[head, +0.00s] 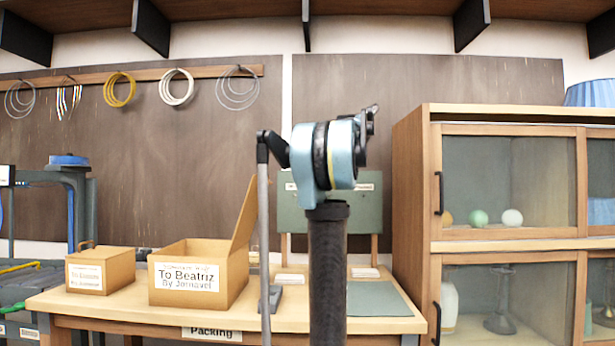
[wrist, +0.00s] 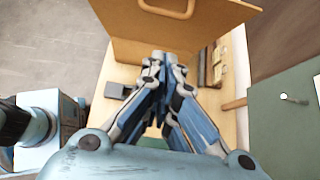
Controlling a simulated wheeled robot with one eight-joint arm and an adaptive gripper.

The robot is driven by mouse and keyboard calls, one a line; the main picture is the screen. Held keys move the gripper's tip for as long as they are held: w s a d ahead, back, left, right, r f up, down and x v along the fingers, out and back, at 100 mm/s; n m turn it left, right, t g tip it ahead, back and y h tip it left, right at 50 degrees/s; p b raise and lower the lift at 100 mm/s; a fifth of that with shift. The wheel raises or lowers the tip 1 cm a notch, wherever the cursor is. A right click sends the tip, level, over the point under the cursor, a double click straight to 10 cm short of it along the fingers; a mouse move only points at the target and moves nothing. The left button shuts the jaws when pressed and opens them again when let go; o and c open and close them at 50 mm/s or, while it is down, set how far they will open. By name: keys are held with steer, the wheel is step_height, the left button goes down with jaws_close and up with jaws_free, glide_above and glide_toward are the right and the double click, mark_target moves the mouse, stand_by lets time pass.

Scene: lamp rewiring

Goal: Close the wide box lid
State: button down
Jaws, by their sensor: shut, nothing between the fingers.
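The wide box (head: 198,285), labelled "To Beatriz", stands on the packing table with its top open. Its lid (head: 243,220) stands up steeply from the box's right side, leaning a little right. In the wrist view a large tan panel with a handle loop, apparently this lid (wrist: 130,30), fills the top middle. My gripper (wrist: 165,58) is shut and empty. Its fingertips overlap the panel's lower part in that view; I cannot tell whether they touch it. In the head view my arm stands right of the box, and the fingers are not clearly seen.
A smaller closed box (head: 100,270) stands left of the wide box on the table (head: 130,308). A green board (head: 290,215) stands behind my arm, and a green mat (head: 378,298) lies at the table's right. A glass-fronted cabinet (head: 410,190) borders the right.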

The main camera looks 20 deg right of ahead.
steer(key=w+a+f, duration=0.1)
steer(key=w+a, duration=0.1)
steer(key=a, duration=0.4)
steer(key=shift+a+f, duration=0.2)
steer(key=shift+f, duration=0.15)
steer(key=shift+w, duration=0.1)
